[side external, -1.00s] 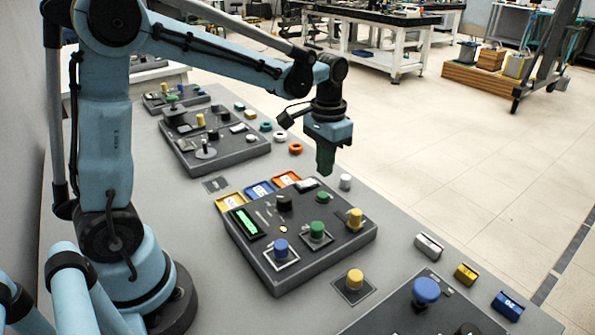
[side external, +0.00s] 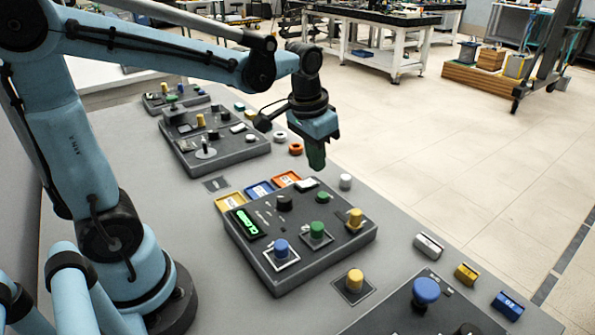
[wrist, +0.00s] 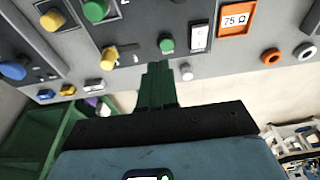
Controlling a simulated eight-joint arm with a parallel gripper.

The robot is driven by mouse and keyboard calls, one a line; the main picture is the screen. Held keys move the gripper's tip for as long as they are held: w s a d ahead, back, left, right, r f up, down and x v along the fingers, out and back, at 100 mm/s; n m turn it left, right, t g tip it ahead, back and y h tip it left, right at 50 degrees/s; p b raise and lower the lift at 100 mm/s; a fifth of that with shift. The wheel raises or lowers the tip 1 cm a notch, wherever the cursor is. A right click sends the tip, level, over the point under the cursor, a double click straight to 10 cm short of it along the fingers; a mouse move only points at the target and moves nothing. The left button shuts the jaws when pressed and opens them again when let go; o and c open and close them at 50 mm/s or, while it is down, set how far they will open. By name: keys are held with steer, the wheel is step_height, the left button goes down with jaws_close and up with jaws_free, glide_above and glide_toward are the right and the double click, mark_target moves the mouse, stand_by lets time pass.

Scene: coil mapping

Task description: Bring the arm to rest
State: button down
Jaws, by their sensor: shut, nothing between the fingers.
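My gripper (side external: 316,155) hangs above the far edge of the table, pointing down, just beyond the middle dark panel (side external: 262,250). Its green fingers are closed together with nothing between them. In the wrist view the shut green fingers (wrist: 158,85) point toward the panel, near a green knob and a small white cylinder. The gripper is apart from the panel and the knobs. The middle panel carries a blue knob (side external: 281,248), a green knob (side external: 317,229), a yellow knob (side external: 355,217) and a lit green display (side external: 246,222).
Yellow, blue and orange trays (side external: 286,180) lie along the panel's back edge. A white cylinder (side external: 345,181) and an orange ring (side external: 295,149) stand near the gripper. Another panel (side external: 215,145) is farther back, and one with a large blue knob (side external: 426,291) is in front.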

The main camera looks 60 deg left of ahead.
steer(key=s+d+t, duration=0.2)
steer(key=s+t, duration=0.3)
steer(key=s, duration=0.2)
steer(key=shift+s, duration=0.25)
steer(key=c, duration=1.8)
jaws_free()
steer(key=shift+c, duration=0.2)
stand_by(1.1)
